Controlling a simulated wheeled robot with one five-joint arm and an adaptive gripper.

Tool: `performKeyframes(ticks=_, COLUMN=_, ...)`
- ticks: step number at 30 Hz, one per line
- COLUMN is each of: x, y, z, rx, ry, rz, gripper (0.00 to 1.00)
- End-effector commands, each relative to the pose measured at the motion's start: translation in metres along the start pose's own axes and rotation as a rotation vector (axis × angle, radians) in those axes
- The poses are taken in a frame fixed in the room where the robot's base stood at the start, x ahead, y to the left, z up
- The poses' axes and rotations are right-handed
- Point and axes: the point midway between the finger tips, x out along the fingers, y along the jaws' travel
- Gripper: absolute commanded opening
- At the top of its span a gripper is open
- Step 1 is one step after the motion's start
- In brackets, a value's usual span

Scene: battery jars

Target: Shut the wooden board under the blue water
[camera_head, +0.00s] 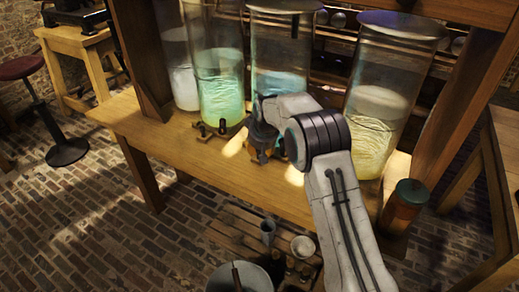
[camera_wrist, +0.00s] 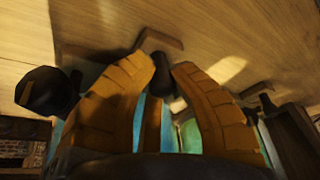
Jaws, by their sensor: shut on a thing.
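The blue water (camera_head: 279,85) stands in a tall glass jar on the wooden bench. The wooden board (camera_head: 256,155) in front of that jar is mostly hidden by my gripper (camera_head: 263,143). In the wrist view the two orange-brown fingers of my gripper (camera_wrist: 168,70) are closed in around a small dark handle-like part (camera_wrist: 163,84). A brown wooden edge (camera_wrist: 158,40) shows just beyond the fingertips. A rounded black knob (camera_wrist: 47,90) is left of the fingers. The lever's exact angle cannot be told.
Jars with green (camera_head: 221,95), pale (camera_head: 185,85) and yellowish (camera_head: 370,135) liquid stand beside the blue one. Another small board with dark posts (camera_head: 211,130) sits left of my gripper. A red-brown, green-topped jar (camera_head: 404,205) is at the right. Bench space (camera_head: 150,125) is clear at left.

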Motion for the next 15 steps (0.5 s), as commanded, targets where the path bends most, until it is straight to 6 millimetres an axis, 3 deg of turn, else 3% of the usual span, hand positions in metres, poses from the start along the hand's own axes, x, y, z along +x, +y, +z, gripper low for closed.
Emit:
performKeyframes(ticks=6, x=-0.0023, y=0.0020, z=-0.0072, rx=0.002, ry=0.024, rz=0.001, gripper=0.00)
performKeyframes(ticks=7, x=-0.0023, y=0.0020, z=-0.0073, rx=0.002, ry=0.024, rz=0.001, gripper=0.21)
performKeyframes(ticks=11, x=-0.0020, y=0.0020, z=-0.0063, rx=0.002, ry=0.021, rz=0.001, gripper=0.33)
performKeyframes(ticks=15, x=-0.0014, y=0.0017, z=-0.0049, rx=0.001, ry=0.017, rz=0.001, gripper=0.33)
